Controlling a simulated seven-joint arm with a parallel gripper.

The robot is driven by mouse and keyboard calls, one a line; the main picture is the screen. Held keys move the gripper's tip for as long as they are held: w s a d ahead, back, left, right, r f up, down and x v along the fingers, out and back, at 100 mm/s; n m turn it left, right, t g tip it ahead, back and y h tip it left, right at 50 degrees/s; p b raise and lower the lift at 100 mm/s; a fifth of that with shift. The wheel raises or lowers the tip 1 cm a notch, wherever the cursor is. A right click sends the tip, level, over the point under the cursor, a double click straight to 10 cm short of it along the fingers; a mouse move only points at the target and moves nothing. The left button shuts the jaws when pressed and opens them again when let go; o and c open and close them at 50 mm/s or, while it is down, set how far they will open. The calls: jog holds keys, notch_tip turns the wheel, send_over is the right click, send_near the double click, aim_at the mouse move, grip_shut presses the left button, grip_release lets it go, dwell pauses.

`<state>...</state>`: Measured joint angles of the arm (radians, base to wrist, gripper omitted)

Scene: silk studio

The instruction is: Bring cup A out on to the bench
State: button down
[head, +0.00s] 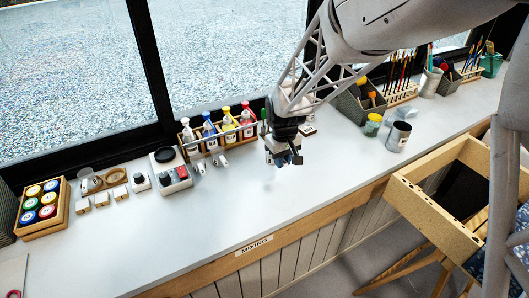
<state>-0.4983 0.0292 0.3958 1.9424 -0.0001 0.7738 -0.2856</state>
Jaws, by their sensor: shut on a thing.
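A faint pale patch shows on the bench below the gripper. No label reading A is legible. The white bench (215,225) runs along the window and is bare around the gripper.
A rack of coloured bottles (217,132) stands behind. A device with red buttons (170,170), a clear glass vessel (89,181) and a box of coloured lids (42,206) are left. Grey bins (360,103), a metal can (398,137) and an open wooden drawer (432,205) are right.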

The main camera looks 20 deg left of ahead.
jog(key=d, duration=0.3)
jog(key=s+d+f, duration=0.1)
jog(key=d, duration=0.1)
jog(key=shift+w+a, duration=0.25)
jog(key=shift+w+a+f, duration=0.3)
jog(key=shift+w+a, duration=0.5)
jog(key=shift+w+a+f, duration=0.3)
jog(key=shift+w+a, duration=0.5)
jog(key=shift+f, duration=1.05)
jog(key=shift+f, duration=0.4)
jog(key=c, duration=1)
grip_release()
